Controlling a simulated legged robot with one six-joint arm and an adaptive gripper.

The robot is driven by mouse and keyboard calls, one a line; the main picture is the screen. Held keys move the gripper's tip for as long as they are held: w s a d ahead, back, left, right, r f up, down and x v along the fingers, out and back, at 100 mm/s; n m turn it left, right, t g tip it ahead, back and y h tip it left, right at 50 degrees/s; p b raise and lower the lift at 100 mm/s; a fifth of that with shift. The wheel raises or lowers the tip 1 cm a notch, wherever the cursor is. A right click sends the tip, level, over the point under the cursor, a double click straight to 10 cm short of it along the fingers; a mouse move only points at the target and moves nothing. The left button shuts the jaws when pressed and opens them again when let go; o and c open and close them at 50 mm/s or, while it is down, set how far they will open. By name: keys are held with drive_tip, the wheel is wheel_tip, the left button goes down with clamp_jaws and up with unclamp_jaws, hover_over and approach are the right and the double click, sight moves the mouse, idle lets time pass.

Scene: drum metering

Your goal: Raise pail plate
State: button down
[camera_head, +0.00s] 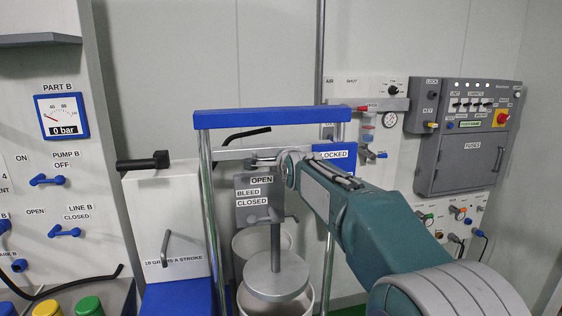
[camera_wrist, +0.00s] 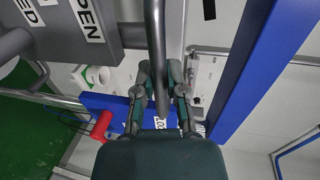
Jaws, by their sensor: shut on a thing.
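The pail plate (camera_head: 275,280) is a round grey disc on an upright grey stem. It appears level at the mouth of a pale pail (camera_head: 243,306) between chrome posts. Behind the stem is a grey block (camera_head: 246,212) labelled OPEN, BLEED and CLOSED. My gripper (camera_head: 268,160) is just above the OPEN label, largely hidden by my own arm in the head view. In the wrist view my gripper (camera_wrist: 161,75) has its fingers on both sides of a slim grey rod (camera_wrist: 157,40) and is shut on it. Where the rod attaches is not clear.
A blue crossbar (camera_head: 270,116) tops the posts, close to my wrist. A blue block (camera_head: 336,158) marked LOCKED is right of it. A white box (camera_head: 165,225) with a black-ended lever stands left. A grey fuse cabinet (camera_head: 465,140) is on the right wall.

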drive_tip(key=shift+r, duration=0.1)
drive_tip(key=c, duration=0.7)
unclamp_jaws()
drive_tip(key=v, duration=1.1)
drive_tip(key=shift+s+d, duration=0.15)
drive_tip(key=shift+s, duration=0.2)
drive_tip(key=s+d+f+n+g+h, duration=0.1)
drive_tip(key=s+d+f+n+g, duration=0.2)
drive_tip(key=s, duration=0.8)
drive_tip(key=s+d+f+n+g+h, duration=0.1)
drive_tip(key=s+d+f+n+g, duration=0.2)
drive_tip(key=s+d+f+n, duration=0.4)
drive_tip(key=s+d+f+n+g+h, duration=0.2)
drive_tip(key=s+d+f, duration=0.4)
drive_tip(key=s+f, duration=0.4)
drive_tip(key=shift+s+d+f+n+g, duration=0.1)
drive_tip(key=shift+s+n+g, duration=0.25)
drive_tip(key=shift+s, duration=0.7)
drive_tip(key=shift+s+d+f+n+g, duration=0.1)
drive_tip(key=shift+s+n, duration=0.5)
drive_tip(key=shift+s, duration=0.45)
drive_tip(key=shift+s+f+n+g, duration=0.1)
drive_tip(key=shift+s+n+g, duration=0.25)
drive_tip(key=shift+s, duration=0.65)
